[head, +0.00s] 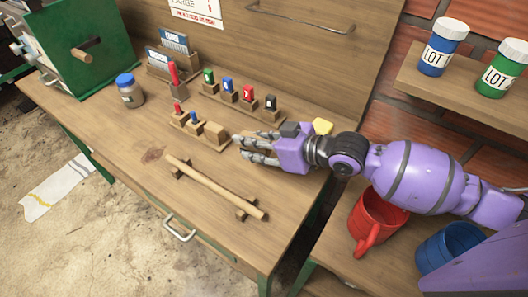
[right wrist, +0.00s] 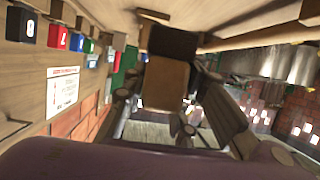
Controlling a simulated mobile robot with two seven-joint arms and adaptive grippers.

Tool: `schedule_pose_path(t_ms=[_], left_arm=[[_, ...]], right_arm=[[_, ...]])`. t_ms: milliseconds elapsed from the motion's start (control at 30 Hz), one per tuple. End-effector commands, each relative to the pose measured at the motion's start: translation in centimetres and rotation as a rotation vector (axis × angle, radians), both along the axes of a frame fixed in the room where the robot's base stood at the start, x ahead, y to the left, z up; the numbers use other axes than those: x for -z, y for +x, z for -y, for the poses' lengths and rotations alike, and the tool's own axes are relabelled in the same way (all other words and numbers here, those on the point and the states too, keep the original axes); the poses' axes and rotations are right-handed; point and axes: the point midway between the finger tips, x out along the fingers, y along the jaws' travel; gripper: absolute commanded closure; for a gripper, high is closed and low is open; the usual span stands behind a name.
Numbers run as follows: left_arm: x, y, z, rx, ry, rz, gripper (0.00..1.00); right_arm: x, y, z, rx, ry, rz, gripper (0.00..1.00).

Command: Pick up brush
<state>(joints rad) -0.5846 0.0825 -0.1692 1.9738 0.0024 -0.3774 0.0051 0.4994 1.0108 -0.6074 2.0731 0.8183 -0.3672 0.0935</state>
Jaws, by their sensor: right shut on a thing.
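My right gripper (head: 243,147) reaches in from the right, low over the workbench, with its fingers pointing left at the small tool rack. In the right wrist view, a wooden block with a dark upper part, which I take for the brush (right wrist: 165,85), sits between the two fingers of my right gripper (right wrist: 170,105), which is shut on it. In the head view, the brush (head: 214,132) looks like a light wooden block at the rack's right end, right by the fingertips. Whether it is clear of the rack, I cannot tell. My left gripper is not in view.
Next to it, the rack (head: 198,130) holds a red and a blue tool. Behind stand colored stamps (head: 247,92) on a wooden stand. A wooden bar (head: 215,187) lies in front on two supports. A red mug (head: 375,222) and blue mug (head: 452,243) stand below my right arm.

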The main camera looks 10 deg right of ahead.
Motion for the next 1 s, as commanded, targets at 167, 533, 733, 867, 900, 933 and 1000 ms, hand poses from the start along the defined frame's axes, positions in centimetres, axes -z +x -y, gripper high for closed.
schedule_pose_path(t_ms=[167, 533, 733, 867, 900, 933, 1000], left_arm=[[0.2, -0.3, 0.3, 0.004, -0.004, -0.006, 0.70], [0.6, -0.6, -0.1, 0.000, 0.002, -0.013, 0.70], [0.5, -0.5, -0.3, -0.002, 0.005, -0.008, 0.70], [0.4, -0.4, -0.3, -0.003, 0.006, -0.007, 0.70], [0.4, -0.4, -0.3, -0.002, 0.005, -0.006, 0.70], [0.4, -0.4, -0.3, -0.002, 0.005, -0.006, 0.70], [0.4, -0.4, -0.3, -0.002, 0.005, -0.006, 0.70]], right_arm=[[-3.6, 1.0, -3.7, -0.003, 0.008, 0.005, 1.00], [-6.1, 2.5, -9.6, -0.001, 0.003, 0.002, 1.00], [-6.6, 2.8, -10.7, 0.001, 0.001, 0.001, 1.00], [-6.6, 2.8, -10.8, 0.001, 0.001, 0.001, 1.00], [-6.6, 2.8, -10.8, 0.001, 0.001, 0.001, 1.00], [-6.6, 2.8, -10.8, 0.001, 0.001, 0.001, 1.00], [-6.6, 2.8, -10.8, 0.001, 0.001, 0.001, 1.00]])
